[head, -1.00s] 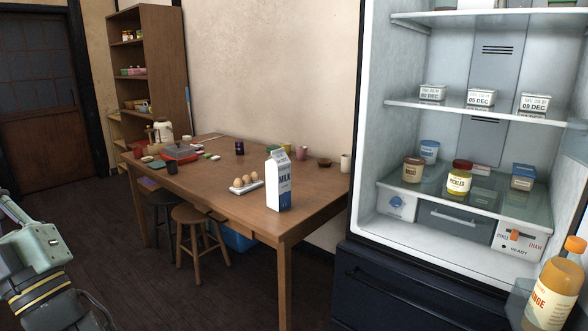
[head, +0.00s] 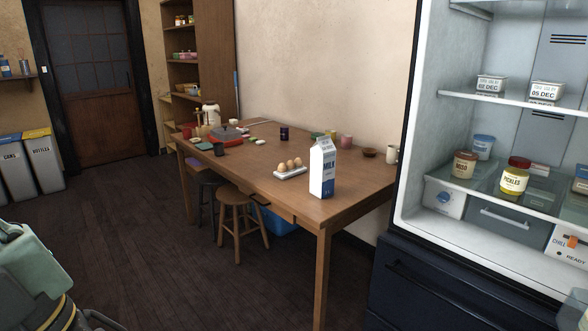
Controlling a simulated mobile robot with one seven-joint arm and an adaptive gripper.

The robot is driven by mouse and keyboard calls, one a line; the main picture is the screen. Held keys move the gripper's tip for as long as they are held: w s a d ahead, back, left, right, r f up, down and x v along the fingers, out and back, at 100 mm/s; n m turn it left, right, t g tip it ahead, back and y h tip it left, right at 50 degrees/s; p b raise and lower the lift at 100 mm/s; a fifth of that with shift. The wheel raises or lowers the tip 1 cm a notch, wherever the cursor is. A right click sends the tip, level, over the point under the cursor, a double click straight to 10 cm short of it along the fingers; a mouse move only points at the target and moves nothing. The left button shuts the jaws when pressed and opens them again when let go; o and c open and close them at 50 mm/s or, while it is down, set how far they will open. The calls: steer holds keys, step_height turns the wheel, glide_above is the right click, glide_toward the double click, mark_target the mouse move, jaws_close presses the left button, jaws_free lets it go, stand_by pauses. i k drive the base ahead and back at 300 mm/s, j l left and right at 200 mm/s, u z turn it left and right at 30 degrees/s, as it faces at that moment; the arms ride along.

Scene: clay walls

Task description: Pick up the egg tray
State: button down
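The egg tray (head: 292,173) is a small pale tray on the wooden table (head: 262,188), just left of the milk carton (head: 322,168). Several brown eggs (head: 290,163) sit upright in it. The tray lies flat and nothing hides its near side. Part of my arm shows at the lower left of the head view, well away from the table. My gripper's fingers are not in view.
Two stools (head: 241,214) stand at the table's near side. The open fridge (head: 490,190) fills the right. Cups and a brown bowl (head: 369,152) sit at the table's back right. Bins (head: 40,160) stand far left. The dark floor (head: 130,235) at front left is clear.

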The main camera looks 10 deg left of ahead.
mark_target(292, 168)
steer(key=i+j, duration=0.35)
steer(key=i, duration=0.2)
steer(key=i+j, duration=0.4)
steer(key=i, duration=0.2)
steer(key=i+j, duration=0.35)
steer(key=i, duration=0.2)
steer(key=i+j, duration=0.4)
steer(key=i, duration=0.15)
